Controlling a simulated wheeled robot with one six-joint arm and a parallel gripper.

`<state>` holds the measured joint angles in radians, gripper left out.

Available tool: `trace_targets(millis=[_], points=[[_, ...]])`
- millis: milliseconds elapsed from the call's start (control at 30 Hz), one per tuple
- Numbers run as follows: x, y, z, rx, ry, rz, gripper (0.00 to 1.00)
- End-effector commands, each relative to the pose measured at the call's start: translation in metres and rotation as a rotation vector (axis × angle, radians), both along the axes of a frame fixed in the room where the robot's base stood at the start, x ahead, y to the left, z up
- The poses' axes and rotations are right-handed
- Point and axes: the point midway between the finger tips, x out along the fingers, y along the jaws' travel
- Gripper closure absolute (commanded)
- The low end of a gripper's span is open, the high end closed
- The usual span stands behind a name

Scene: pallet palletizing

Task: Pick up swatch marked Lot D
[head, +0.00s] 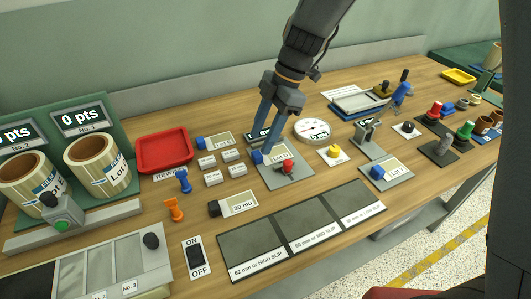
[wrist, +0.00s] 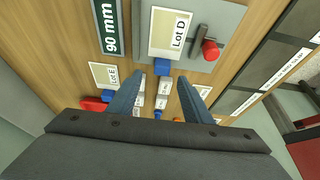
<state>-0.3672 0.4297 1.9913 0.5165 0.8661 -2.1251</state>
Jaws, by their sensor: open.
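The swatch marked Lot D (wrist: 170,32) lies on a grey plate (wrist: 230,18) in the wrist view, with its blue grip block (wrist: 162,67) toward me. In the head view the same swatch (head: 278,154) lies on its plate near the table's middle. My gripper (wrist: 161,84) is open, its two fingers pointing down with nothing held. In the wrist view the blue block shows between and just beyond the fingertips. In the head view the gripper (head: 264,148) is close above that block. I cannot tell whether the fingers touch anything.
A red knob (wrist: 209,48) stands on the plate beside the swatch. The Lot E swatch (wrist: 104,74) lies to its left. Small white blocks (head: 212,178), a round dial (head: 312,129) and a yellow-knobbed piece (head: 333,153) are nearby. A dark three-part tray (head: 312,228) lies in front.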

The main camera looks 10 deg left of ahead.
Motion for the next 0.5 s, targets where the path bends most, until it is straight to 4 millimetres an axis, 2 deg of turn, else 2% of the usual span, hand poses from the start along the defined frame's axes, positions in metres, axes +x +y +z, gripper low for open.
trace_targets(millis=[300,500], points=[[-0.011,0.011,-0.036,-0.001,0.004,-0.002,0.55],[-0.011,0.013,-0.045,0.0,0.0,-0.003,0.55]])
